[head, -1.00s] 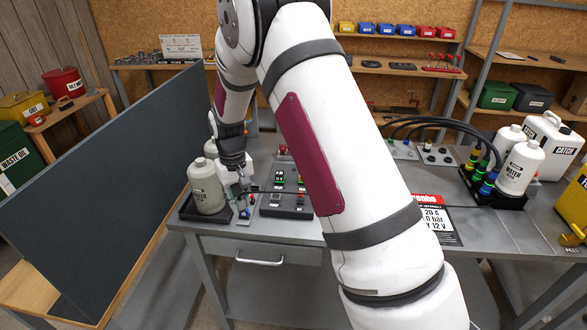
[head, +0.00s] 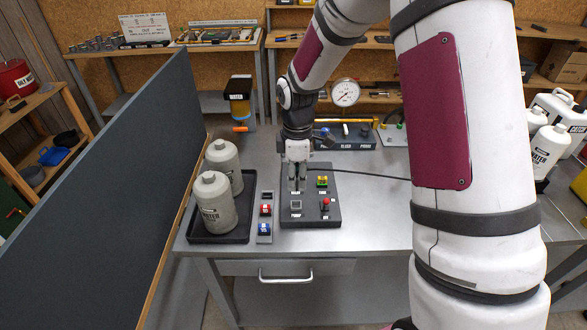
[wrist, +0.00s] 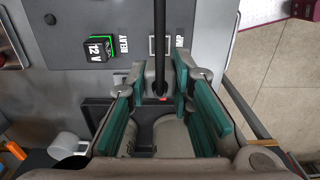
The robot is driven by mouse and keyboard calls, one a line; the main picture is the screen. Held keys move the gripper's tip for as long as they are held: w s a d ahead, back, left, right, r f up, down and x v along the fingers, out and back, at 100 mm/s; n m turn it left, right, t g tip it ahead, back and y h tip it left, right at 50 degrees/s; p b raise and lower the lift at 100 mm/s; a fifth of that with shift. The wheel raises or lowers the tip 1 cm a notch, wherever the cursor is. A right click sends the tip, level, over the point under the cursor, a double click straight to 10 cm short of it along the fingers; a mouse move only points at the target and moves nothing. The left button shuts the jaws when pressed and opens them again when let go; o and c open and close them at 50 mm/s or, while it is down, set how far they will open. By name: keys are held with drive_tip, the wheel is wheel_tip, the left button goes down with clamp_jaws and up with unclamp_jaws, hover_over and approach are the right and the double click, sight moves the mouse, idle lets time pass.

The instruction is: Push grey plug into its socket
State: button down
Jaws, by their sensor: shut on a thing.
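My gripper (head: 297,188) points down over the back left of the black board (head: 310,219). In the wrist view my gripper (wrist: 160,80) has its teal-padded fingers closed on the grey plug (wrist: 155,74). A black cable (wrist: 160,25) runs from the plug, and it trails right across the bench in the head view (head: 375,177). A square grey-framed socket (head: 296,205) lies on the board just in front of the gripper; a square frame also shows beside the cable in the wrist view (wrist: 153,46). The plug's lower end is hidden, so I cannot tell whether it touches the board.
A green and yellow relay (head: 322,181) and a red knob (head: 326,202) stand on the board to the right. A grey strip with red (head: 265,210) and blue (head: 264,229) blocks lies left. Two bottles stand in a black tray (head: 221,238). A gauge (head: 345,92) stands behind.

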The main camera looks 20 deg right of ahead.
drive_tip(key=shift+w+f+b, duration=0.1)
drive_tip(key=shift+f+b, duration=0.65)
drive_tip(key=shift+f, duration=1.7)
drive_tip(key=shift+f, duration=0.2)
drive_tip(key=shift+f, duration=0.35)
drive_tip(key=shift+f+b, duration=0.4)
drive_tip(key=shift+f, duration=0.4)
drive_tip(key=c, duration=1.3)
unclamp_jaws()
drive_tip(key=shift+c, duration=0.2)
wheel_tip(320, 180, up, 12)
